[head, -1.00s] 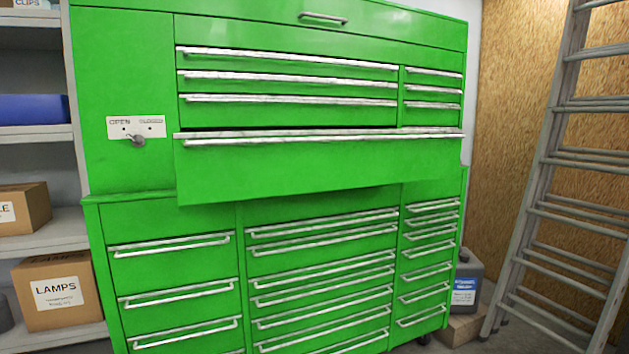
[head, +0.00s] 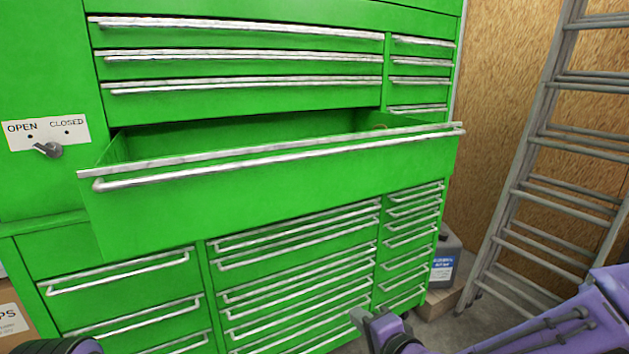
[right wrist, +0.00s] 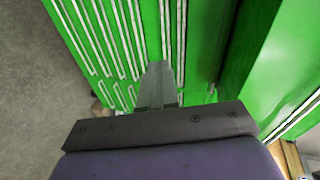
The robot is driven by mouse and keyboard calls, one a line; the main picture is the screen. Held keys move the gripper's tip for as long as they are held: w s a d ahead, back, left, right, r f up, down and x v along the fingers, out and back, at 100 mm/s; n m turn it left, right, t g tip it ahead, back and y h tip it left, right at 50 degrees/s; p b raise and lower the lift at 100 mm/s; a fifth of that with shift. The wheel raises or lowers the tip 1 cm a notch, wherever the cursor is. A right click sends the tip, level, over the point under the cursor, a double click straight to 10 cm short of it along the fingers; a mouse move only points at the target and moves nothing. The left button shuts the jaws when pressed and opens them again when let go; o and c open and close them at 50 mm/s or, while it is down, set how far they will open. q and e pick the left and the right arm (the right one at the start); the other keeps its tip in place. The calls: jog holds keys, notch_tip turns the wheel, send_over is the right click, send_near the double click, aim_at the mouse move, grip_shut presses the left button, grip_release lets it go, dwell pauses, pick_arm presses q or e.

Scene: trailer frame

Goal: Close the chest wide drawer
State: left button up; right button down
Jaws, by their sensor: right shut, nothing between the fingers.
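The wide drawer (head: 270,199) of the green chest (head: 50,100) is pulled out in the head view, with its dark green inside showing behind the front. A long silver handle (head: 280,160) runs along its top edge. My right gripper (head: 362,318) is at the bottom of the head view, below the wide drawer and in front of the lower small drawers, apart from the wide drawer's front. In the right wrist view its fingers (right wrist: 157,85) are together and empty, with green drawer fronts beyond. My left gripper is out of sight; only a dark piece of my left arm shows at the bottom left.
A sign reading OPEN and CLOSED (head: 45,133) with a small knob is on the chest's left panel. The lower drawers (head: 300,270) look shut. A grey ladder (head: 545,170) leans at the right, and a grey canister (head: 446,255) stands beside the chest.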

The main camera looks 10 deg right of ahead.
notch_tip(320, 180, up, 16)
jog(key=a+t+y+p, duration=0.2)
jog(key=t, duration=0.1)
jog(key=p, duration=0.4)
send_near(308, 207)
jog(key=x, duration=0.6)
jog(key=shift+w+a, duration=0.2)
jog(key=shift+w, duration=0.2)
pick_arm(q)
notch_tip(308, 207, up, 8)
pick_arm(e)
jog(key=shift+f, duration=0.1)
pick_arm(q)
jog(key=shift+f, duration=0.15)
pick_arm(e)
jog(key=shift+w, duration=0.1)
